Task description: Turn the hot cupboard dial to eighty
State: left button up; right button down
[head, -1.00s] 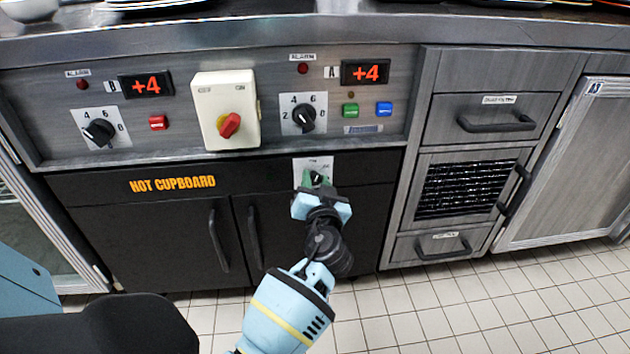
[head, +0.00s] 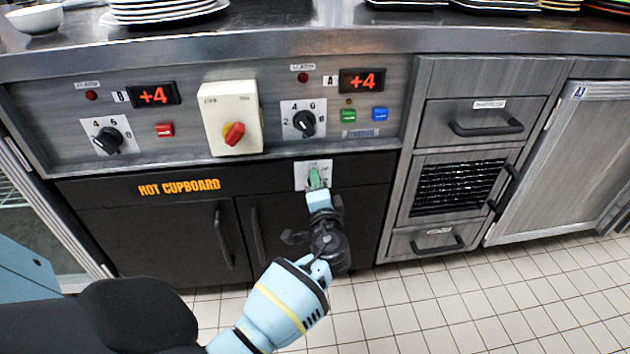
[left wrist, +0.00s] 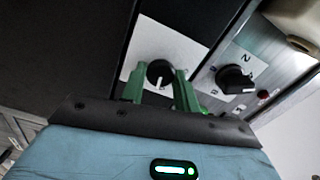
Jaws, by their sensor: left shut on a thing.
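The hot cupboard dial is a round black knob (left wrist: 160,74) with a white pointer mark, on a white label plate (head: 300,176) on the black cupboard front. My left gripper (head: 315,178) reaches it from below. In the left wrist view its green fingers stand one on each side of the knob, shut on it. There the pointer mark points down the picture, towards the gripper. In the head view the fingers hide most of the knob, and the scale numbers cannot be read. My right gripper is not in view.
Above is a grey panel with two other black dials (head: 107,140) (head: 304,123), red +4 displays and a red-and-yellow switch (head: 234,133). Black door handles (head: 223,238) stick out below left. Drawers (head: 486,121) stand to the right. Plates (head: 165,12) sit on the counter.

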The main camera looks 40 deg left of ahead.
pick_arm(q)
jog(key=m+p, duration=0.3)
jog(key=m, duration=0.5)
jog(key=shift+f+p, duration=0.1)
jog(key=shift+p, duration=0.25)
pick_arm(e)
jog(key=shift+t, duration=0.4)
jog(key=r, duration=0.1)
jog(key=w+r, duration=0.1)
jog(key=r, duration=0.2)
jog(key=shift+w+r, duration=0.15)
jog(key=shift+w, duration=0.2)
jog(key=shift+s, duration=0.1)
pick_arm(q)
jog(key=shift+f+m, duration=0.1)
jog(key=shift+m, duration=0.2)
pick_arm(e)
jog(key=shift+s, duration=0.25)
pick_arm(q)
jog(key=o, duration=0.8)
jog(key=shift+o, duration=0.7)
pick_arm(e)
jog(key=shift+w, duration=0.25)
